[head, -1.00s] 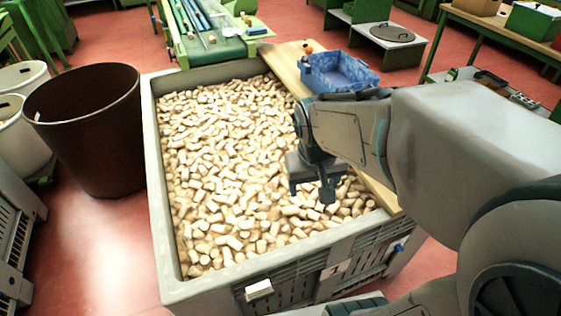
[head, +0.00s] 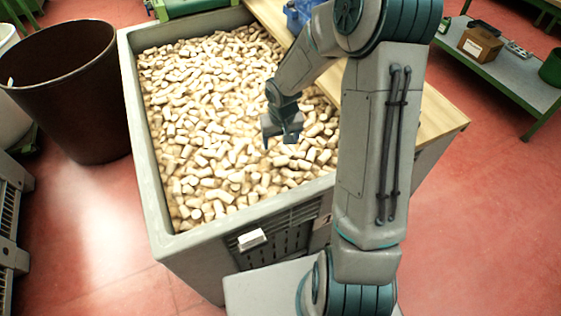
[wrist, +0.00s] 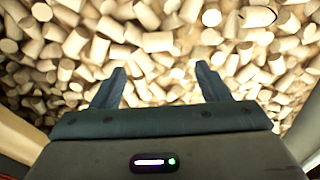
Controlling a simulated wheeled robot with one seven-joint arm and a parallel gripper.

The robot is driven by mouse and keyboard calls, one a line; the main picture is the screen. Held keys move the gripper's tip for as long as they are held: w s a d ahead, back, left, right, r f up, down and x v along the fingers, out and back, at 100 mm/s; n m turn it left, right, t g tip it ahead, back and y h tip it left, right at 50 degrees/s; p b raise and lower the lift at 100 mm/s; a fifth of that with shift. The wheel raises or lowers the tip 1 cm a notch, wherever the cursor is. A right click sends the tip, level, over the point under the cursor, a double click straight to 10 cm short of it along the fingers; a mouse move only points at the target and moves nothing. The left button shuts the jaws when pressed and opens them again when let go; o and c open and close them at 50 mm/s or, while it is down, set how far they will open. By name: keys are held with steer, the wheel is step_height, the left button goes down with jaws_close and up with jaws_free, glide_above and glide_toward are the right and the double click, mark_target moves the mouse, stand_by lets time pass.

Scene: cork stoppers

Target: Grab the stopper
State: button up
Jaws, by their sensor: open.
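Many pale tan cork stoppers (head: 205,130) fill a large grey bin (head: 150,190) in the head view. They lie loose in a heap, and no single stopper stands out from the rest. My gripper (head: 280,143) is over the right part of the heap. In the wrist view my gripper (wrist: 160,85) has its two dark fingers spread apart, with nothing held between them. Several stoppers (wrist: 150,42) lie below and beyond the fingertips. The gap between the fingertips and the corks is hard to judge.
A wooden board (head: 425,105) lies along the bin's right side, with a blue crate (head: 300,14) at its far end. A dark brown tub (head: 65,90) stands left of the bin. A low table (head: 495,65) with a cardboard box is at the upper right. Red floor is open at right.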

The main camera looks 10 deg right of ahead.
mark_target(281, 159)
steer(key=f, duration=0.7)
steer(key=w+f+b, duration=0.1)
steer(key=f, duration=0.2)
steer(key=shift+w+d+f, duration=0.1)
steer(key=shift+d+f, duration=0.05)
steer(key=shift+f, duration=0.05)
steer(key=shift+c, duration=0.2)
steer(key=c, duration=1)
